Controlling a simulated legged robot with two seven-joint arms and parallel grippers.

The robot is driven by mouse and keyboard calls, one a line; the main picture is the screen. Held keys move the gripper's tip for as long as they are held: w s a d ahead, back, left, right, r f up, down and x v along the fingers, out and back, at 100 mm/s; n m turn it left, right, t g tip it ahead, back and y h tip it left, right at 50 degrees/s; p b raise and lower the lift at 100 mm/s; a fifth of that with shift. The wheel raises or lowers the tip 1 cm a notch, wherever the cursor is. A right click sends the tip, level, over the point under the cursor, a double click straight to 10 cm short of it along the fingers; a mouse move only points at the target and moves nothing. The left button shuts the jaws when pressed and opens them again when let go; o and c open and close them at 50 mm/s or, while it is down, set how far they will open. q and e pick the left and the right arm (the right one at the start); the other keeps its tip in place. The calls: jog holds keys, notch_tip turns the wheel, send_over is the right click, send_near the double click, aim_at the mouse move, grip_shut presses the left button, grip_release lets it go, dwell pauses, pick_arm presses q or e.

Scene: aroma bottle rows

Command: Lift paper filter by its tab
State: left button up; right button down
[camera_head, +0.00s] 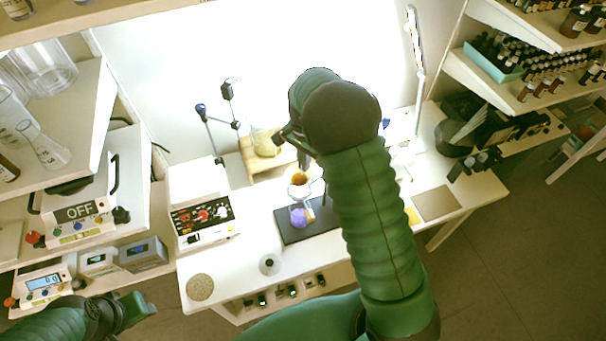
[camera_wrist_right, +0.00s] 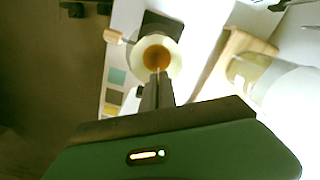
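The paper filter (camera_head: 299,179), with brown-orange contents, sits in a pale funnel (camera_head: 299,190) above a flask with purple liquid (camera_head: 299,217) on a dark stand base. In the right wrist view the round filter (camera_wrist_right: 157,57) shows from above inside a pale rim (camera_wrist_right: 174,66). My right gripper (camera_head: 303,164) reaches down at the filter's upper edge. In the wrist view its fingers (camera_wrist_right: 158,80) are close together at the near rim, with a thin pale sliver between the tips, apparently the tab. My left gripper (camera_head: 140,308) is low at the left, away from the filter.
A wooden stand (camera_head: 263,160) with a glass vessel is behind the filter. A white device with a dark panel (camera_head: 203,216) stands at left, a round cork-like pad (camera_head: 200,287) at the front left. Bottle shelves (camera_head: 540,75) are at right. The front table edge is mostly clear.

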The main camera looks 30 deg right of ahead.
notch_tip(320, 180, up, 5)
jog(key=shift+s+r, duration=0.1)
jog(key=shift+r, duration=0.05)
notch_tip(320, 180, up, 9)
jog(key=p, duration=0.9)
jog(key=shift+r, duration=0.15)
jog(key=s+a, duration=0.3)
jog(key=s, duration=1.1)
jog(key=shift+s+a, duration=0.3)
